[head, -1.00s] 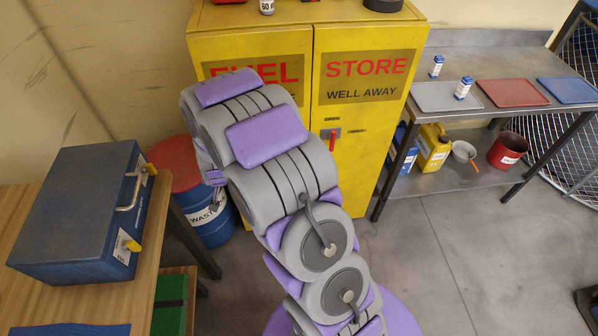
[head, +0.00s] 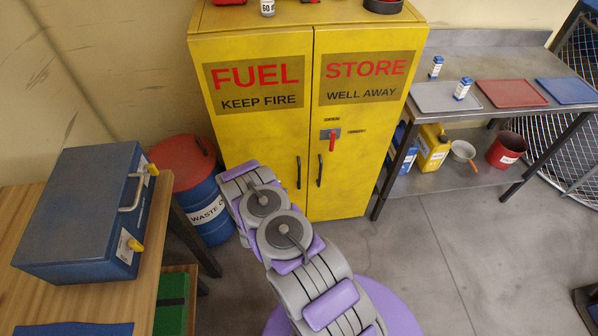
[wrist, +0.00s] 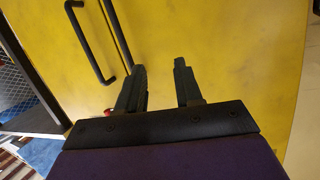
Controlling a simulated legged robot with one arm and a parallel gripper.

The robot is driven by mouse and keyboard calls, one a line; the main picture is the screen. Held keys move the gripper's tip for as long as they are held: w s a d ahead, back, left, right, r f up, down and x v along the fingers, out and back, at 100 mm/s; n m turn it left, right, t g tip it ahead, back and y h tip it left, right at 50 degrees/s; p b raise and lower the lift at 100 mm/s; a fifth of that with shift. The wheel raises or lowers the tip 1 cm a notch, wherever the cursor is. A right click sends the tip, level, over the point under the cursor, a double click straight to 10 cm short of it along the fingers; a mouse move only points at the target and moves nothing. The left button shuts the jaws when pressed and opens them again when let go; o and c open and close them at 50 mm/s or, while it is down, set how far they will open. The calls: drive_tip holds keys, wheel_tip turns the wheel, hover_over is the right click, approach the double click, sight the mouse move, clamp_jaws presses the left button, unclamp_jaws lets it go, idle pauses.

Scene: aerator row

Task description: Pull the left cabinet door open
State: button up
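The yellow fuel cabinet stands straight ahead. Its left door (head: 256,130) reads "FUEL KEEP FIRE" and looks closed against the right door (head: 361,130). The left door's black vertical handle (head: 299,172) is near the centre seam. The right door's handle (head: 320,170) is just beside it. My arm reaches to the lower left door; its end hides my gripper in the head view. In the wrist view, which looks turned over, my gripper (wrist: 160,80) is open and empty before yellow door surface. Two dark handle bars show left of and beyond the fingers, apart from them.
A red latch lever (head: 332,140) sits on the right door. A blue drum with red lid (head: 182,165) stands left of the cabinet. A wooden bench with a blue case (head: 85,215) is at left, a metal table (head: 445,125) at right.

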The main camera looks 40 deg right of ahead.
sight(299, 173)
drive_tip(key=s+d+f+n+t+h, duration=0.1)
drive_tip(key=s+d+f+t+h, duration=0.1)
drive_tip(key=s, duration=0.6)
drive_tip(key=x, duration=1.7)
drive_tip(key=shift+w, duration=0.25)
drive_tip(key=shift+c, duration=0.3)
clamp_jaws()
